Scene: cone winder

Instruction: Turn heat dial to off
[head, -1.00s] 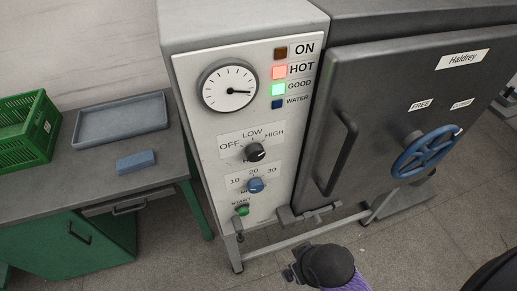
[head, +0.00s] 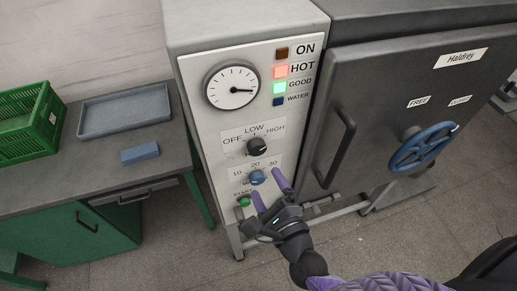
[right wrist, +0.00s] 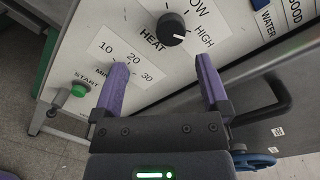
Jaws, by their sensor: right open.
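The heat dial (head: 258,147) is a black round knob on the white control panel (head: 205,125), under the OFF, LOW and HIGH labels. In the right wrist view the dial (right wrist: 171,28) shows a white mark on the side towards HIGH. My right gripper (head: 267,190) is open and empty, its purple fingers pointing up at the panel, below the heat dial and around the level of the blue dial. In the right wrist view the gripper's fingertips (right wrist: 160,63) are spread apart below the heat dial, with no visible contact. My left gripper is not in view.
Below the heat dial are a blue minutes dial (head: 257,177) and a green start button (head: 244,202). A gauge (head: 231,85) and lit HOT and GOOD lamps are above. To the right is a dark door with a handle (head: 336,148) and blue handwheel (head: 423,148). A bench with a tray (head: 124,115) stands left.

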